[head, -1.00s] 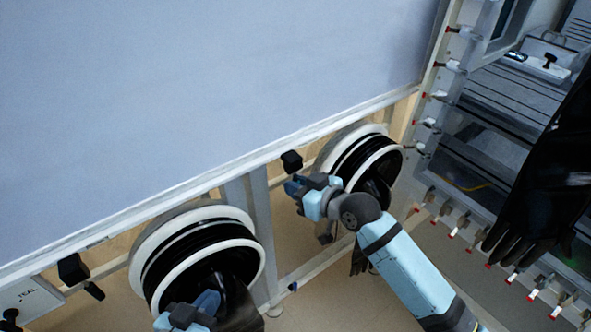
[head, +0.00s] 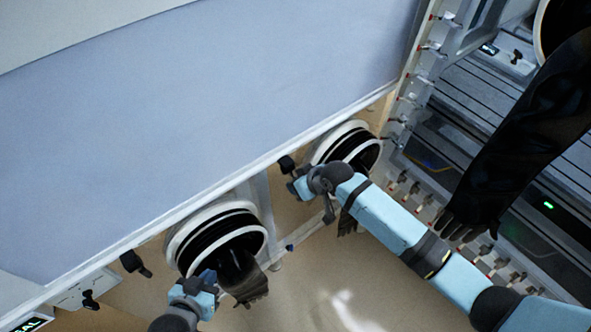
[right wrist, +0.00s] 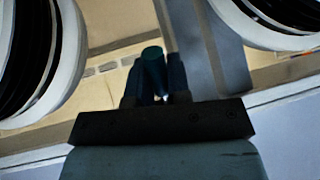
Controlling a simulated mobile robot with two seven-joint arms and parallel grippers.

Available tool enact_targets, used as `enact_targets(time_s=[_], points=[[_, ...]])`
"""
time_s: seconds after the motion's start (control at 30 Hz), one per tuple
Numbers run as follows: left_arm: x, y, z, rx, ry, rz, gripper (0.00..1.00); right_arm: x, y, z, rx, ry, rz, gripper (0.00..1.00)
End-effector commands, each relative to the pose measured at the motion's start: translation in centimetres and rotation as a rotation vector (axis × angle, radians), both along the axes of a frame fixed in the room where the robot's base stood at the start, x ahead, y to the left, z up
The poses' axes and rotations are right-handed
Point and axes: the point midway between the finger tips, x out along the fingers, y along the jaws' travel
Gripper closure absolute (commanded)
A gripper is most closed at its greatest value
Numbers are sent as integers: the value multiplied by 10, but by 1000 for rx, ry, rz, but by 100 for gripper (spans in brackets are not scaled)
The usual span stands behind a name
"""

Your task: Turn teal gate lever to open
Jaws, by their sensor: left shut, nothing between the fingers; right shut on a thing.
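The teal lever (right wrist: 152,66) shows in the right wrist view as a short teal rod end between dark fingers. My right gripper (right wrist: 160,90) is shut on it there. In the head view my right gripper (head: 293,187) is at the panel's lower edge, between the two round glove ports, just below a black block (head: 286,164); the lever cannot be made out there. My left gripper (head: 209,276) is shut and empty, in front of the lower rim of the left port.
The left glove port (head: 213,235) has a black glove (head: 240,278) hanging out; the right port (head: 347,145) is beside my right forearm. A large black glove (head: 520,130) hangs at the right. A partly cut-off label (head: 27,325) is at lower left. Floor between is clear.

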Motion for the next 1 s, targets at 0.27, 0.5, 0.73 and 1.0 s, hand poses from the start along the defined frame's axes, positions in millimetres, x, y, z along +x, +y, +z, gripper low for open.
enact_targets(time_s=[0.27, 0.5, 0.73, 1.0], points=[[-1, 1, 38, 7, -4, -4, 100, -3, -2, 11, -75, 103, 0, 100], [-1, 0, 47, 6, -4, -4, 100, -4, -3, 10, -103, 142, 0, 100], [-1, 0, 48, 6, -4, -4, 100, -4, -3, 8, -108, 149, 0, 100], [-1, 0, 48, 6, -4, -4, 100, -4, -3, 9, -108, 149, 0, 69]])
